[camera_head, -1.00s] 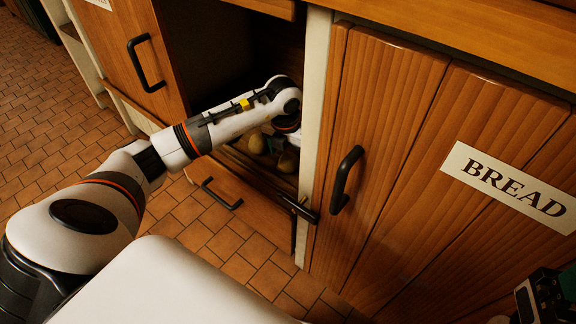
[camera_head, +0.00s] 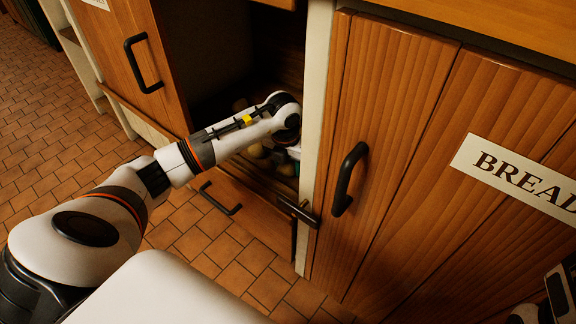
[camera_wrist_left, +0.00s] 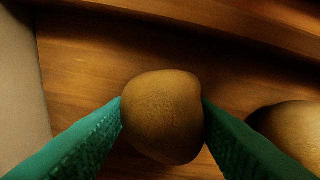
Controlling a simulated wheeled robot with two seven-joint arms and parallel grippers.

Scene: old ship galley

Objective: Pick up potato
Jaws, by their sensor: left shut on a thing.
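My left gripper (camera_wrist_left: 162,108) is shut on a brown, rounded potato (camera_wrist_left: 162,118), with one green ribbed finger on each side of it. Wood lies behind the potato; I cannot tell whether it still touches that wood. In the head view my left arm reaches into the open cupboard, and the wrist hides most of the gripper and the held potato. Other potatoes (camera_head: 256,150) show dimly around the wrist there. Another potato (camera_wrist_left: 290,127) lies to the right of the gripper in the left wrist view. My right gripper's fingers are out of view.
A closed door with a dark handle (camera_head: 349,178) and a BREAD label (camera_head: 520,178) stands to the right. A pale post (camera_head: 314,120) borders the opening close to my left wrist. A drawer front (camera_head: 245,205) is below. Tiled floor (camera_head: 60,150) is clear at left.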

